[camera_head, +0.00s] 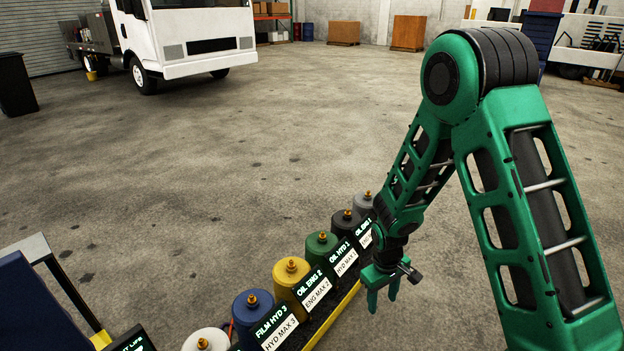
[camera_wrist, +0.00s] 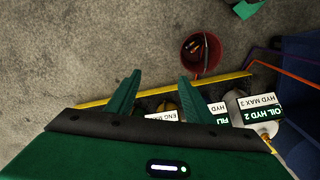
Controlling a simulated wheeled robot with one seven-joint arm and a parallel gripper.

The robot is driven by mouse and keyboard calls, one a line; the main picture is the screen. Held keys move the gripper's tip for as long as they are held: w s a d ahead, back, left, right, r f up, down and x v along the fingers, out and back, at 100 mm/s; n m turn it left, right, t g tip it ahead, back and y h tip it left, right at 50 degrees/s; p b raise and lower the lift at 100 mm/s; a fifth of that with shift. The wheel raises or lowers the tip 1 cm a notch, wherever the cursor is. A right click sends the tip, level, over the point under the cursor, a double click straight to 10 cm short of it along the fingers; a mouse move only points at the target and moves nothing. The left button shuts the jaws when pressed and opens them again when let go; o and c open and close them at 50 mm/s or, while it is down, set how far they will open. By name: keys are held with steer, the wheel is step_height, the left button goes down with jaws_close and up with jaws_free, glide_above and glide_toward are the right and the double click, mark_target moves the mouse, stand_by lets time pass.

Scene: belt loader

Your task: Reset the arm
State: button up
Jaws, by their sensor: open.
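My green arm reaches in from the right in the head view and bends down at its elbow. My gripper (camera_head: 383,290) hangs fingers down beside the row of labelled canisters. In the wrist view the two green fingers of my gripper (camera_wrist: 155,92) are spread apart, with nothing between them but floor, a yellow edge and part of the canister row. The gripper holds nothing.
Canisters stand in a row: blue (camera_head: 253,312), yellow (camera_head: 292,281), green (camera_head: 322,248), black (camera_head: 345,222), grey (camera_head: 364,203). A red bucket (camera_wrist: 201,55) with small items stands on the floor beyond the row. A white truck (camera_head: 190,30) is at the back left. Middle floor is clear.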

steer(key=s+d+r+m, duration=0.3)
steer(key=s+d+r, duration=0.1)
steer(key=d+r, duration=0.5)
steer(key=s+d+r+m, duration=0.35)
steer(key=d+r, duration=0.25)
steer(key=r, duration=0.4)
steer(key=s+d+r+m, duration=0.2)
steer(key=s+r, duration=0.1)
steer(key=s, duration=0.3)
steer(key=s+d+r+m, duration=0.1)
steer(key=s+d+r, duration=0.1)
steer(key=s+r, duration=0.2)
steer(key=s+d+r+m+y, duration=0.1)
steer(key=s+d+r+m, duration=0.1)
steer(key=s, duration=0.8)
steer(key=shift+s+r+m, duration=0.15)
steer(key=shift+r+m, duration=0.2)
steer(key=shift+r, duration=0.35)
